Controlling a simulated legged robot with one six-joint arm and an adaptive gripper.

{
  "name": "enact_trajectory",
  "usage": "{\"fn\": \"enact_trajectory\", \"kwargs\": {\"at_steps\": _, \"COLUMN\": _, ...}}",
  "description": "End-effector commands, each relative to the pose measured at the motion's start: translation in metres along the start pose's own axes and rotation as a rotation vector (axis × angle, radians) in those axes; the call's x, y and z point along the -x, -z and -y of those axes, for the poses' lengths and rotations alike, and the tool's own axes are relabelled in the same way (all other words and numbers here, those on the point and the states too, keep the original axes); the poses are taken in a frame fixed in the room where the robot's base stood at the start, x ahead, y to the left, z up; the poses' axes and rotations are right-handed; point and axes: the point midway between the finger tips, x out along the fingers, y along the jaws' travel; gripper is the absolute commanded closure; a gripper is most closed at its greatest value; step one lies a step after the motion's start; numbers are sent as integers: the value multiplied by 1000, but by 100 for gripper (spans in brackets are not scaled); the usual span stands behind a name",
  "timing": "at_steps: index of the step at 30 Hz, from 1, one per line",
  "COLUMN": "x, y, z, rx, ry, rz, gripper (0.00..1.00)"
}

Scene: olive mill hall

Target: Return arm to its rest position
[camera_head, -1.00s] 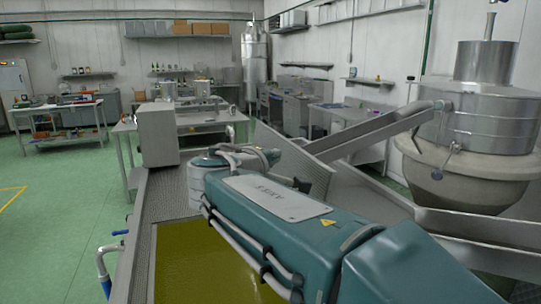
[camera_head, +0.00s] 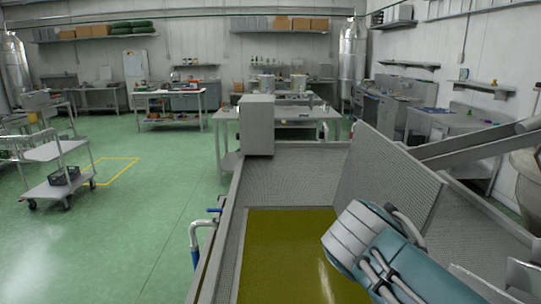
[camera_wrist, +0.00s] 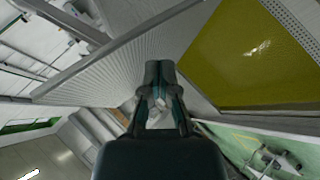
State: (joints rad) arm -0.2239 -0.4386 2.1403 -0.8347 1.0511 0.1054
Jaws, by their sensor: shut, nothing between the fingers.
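My gripper (camera_wrist: 160,98) shows in the wrist view, its fingertips together and nothing held between them. In that view it is beside the perforated metal panel (camera_wrist: 120,62), with the olive-coloured oil surface (camera_wrist: 262,55) at the upper right. In the head view my teal and white arm reaches in from the lower right, over the right side of the oil vat (camera_head: 232,225). The gripper itself cannot be made out in the head view.
The slanted perforated panel (camera_head: 385,180) stands close behind my arm. A metal chute (camera_head: 480,150) lies to the right. A grey box (camera_head: 257,125) sits at the vat's far corner. A wheeled cart (camera_head: 60,172) stands left, with open green floor (camera_head: 150,220) between.

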Motion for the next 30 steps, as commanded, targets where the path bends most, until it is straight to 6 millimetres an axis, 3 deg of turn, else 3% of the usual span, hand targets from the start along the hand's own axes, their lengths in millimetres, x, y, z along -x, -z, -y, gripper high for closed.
{"fn": "enact_trajectory", "kwargs": {"at_steps": 1, "x": -2, "y": -16, "z": 12, "rx": -44, "ry": 59, "rz": 12, "gripper": 100}}
{"fn": "enact_trajectory", "kwargs": {"at_steps": 6, "x": -3, "y": -57, "z": 55, "rx": -199, "ry": 266, "rz": 33, "gripper": 100}}
{"fn": "enact_trajectory", "kwargs": {"at_steps": 15, "x": 8, "y": -97, "z": 120, "rx": -480, "ry": 552, "rz": 33, "gripper": 100}}
{"fn": "enact_trajectory", "kwargs": {"at_steps": 20, "x": 11, "y": -100, "z": 133, "rx": -538, "ry": 604, "rz": 29, "gripper": 100}}
{"fn": "enact_trajectory", "kwargs": {"at_steps": 30, "x": 11, "y": -100, "z": 133, "rx": -540, "ry": 607, "rz": 29, "gripper": 100}}
